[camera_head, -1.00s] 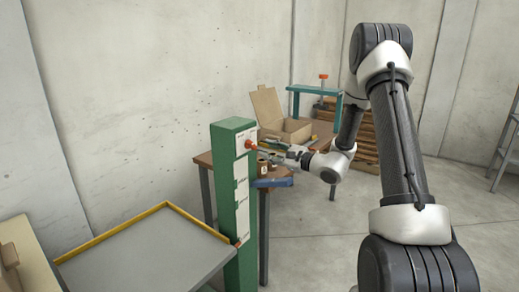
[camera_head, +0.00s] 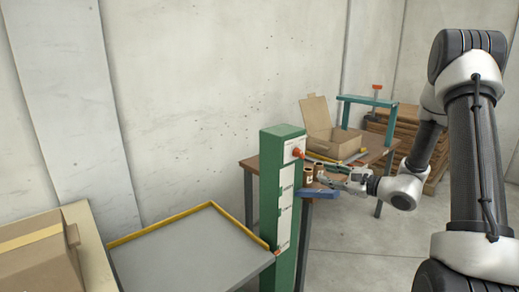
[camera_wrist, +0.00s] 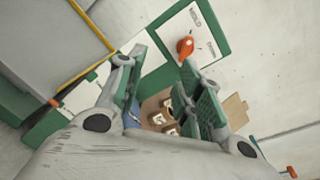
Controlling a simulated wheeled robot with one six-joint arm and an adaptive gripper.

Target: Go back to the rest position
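My gripper (camera_head: 335,177) is at the end of my outstretched arm, close to the right side of the green post (camera_head: 284,150). In the wrist view, its two green-padded fingers (camera_wrist: 168,92) stand apart with nothing between them. An orange knob (camera_wrist: 185,46) sits on the post's white label panel, just beyond the fingertips; it also shows in the head view (camera_head: 297,153). The knob looks apart from the fingers.
A grey tray table (camera_head: 190,255) with a yellow rim stands left of the post. A cardboard box (camera_head: 40,255) is at far left. Open floor (camera_head: 345,245) lies to the right.

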